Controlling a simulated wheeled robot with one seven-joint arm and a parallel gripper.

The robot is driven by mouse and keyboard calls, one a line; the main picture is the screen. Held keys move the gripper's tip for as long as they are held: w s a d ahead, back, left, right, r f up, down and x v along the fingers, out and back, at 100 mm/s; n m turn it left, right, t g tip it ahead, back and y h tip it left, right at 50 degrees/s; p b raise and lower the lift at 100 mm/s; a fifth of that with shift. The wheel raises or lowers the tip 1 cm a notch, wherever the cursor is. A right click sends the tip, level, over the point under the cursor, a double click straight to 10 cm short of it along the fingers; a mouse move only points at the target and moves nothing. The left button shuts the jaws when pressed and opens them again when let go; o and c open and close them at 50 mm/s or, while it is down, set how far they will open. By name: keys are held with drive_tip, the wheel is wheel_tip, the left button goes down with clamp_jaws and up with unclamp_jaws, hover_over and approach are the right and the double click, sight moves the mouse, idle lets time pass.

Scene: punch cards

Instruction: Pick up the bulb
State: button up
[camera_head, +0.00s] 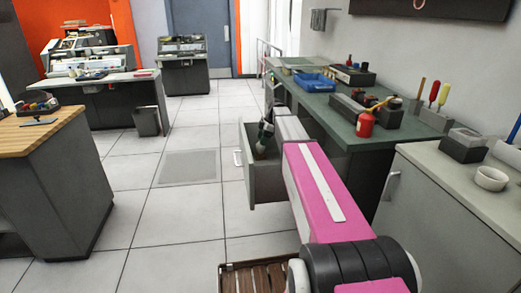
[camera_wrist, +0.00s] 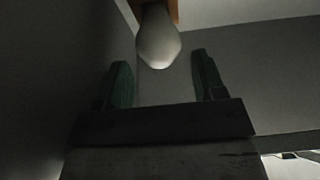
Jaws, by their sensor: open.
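The bulb (camera_wrist: 158,42) is pale and rounded, with an orange-brown part at its upper end, at the top middle of the wrist view. My gripper (camera_wrist: 164,80) is open, its two green fingers apart. In the picture the bulb's rounded end lies between and just beyond the fingertips; I see no contact. In the head view my gripper (camera_head: 265,132) reaches down into an open grey drawer (camera_head: 267,190) under the green-topped counter. A small pale brown shape shows below it there, too small to identify. My arm hides part of the drawer.
Dark grey walls surround my gripper closely in the wrist view. The counter (camera_head: 335,128) beside my arm holds a blue tray (camera_head: 314,83), a red container (camera_head: 365,124) and several tools. A wooden-topped cabinet (camera_head: 45,165) stands left. The tiled floor between is clear.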

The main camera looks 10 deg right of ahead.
sight(260, 146)
drive_tip(key=x, duration=0.5)
drive_tip(key=shift+d, duration=0.1)
drive_tip(key=c, duration=0.6)
drive_tip(key=shift+r, duration=0.15)
